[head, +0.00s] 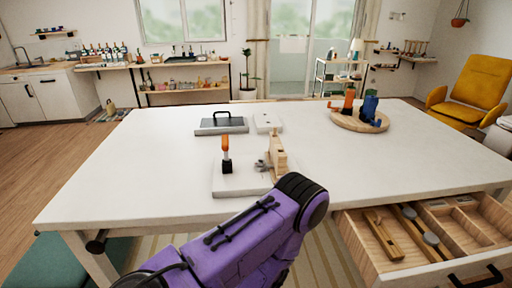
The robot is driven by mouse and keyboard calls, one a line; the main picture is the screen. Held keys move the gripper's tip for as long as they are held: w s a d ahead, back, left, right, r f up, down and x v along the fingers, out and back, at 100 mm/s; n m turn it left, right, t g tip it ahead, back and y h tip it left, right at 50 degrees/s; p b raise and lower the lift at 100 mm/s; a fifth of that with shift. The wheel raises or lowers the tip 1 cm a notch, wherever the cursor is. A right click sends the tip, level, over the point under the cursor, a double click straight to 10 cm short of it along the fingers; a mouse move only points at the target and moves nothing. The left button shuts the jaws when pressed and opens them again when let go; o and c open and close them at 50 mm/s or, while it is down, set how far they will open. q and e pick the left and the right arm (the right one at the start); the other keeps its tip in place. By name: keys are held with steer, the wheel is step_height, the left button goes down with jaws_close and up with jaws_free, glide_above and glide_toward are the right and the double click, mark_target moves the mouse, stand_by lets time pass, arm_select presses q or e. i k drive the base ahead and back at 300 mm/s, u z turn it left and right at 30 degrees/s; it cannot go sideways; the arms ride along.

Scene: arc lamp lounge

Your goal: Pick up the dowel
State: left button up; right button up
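I cannot pick out the dowel for certain. A light wooden piece (278,152) stands on a white board (234,187) near the middle of the table, with a small grey part beside it. An upright orange-topped item (225,146) with a black base stands on the left of the same board. Wooden pieces, one of them a long one (383,236), lie in the open drawer at the lower right. One purple arm of mine reaches in from the bottom and covers the table's front edge near the board. Neither gripper can be made out.
The white table (140,165) is mostly clear. A grey case with a handle (221,124) and a white box (267,122) lie behind the board. A round wooden tray (343,122) holds orange and blue items. The open drawer (362,263) juts out at the front right.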

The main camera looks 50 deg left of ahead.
mark_target(379, 219)
steer(key=u, duration=1.4)
steer(key=i, duration=0.5)
steer(key=u, duration=0.05)
steer(key=k, duration=1.2)
steer(key=z, duration=0.95)
steer(key=i, duration=1.55)
steer(key=u, duration=0.4)
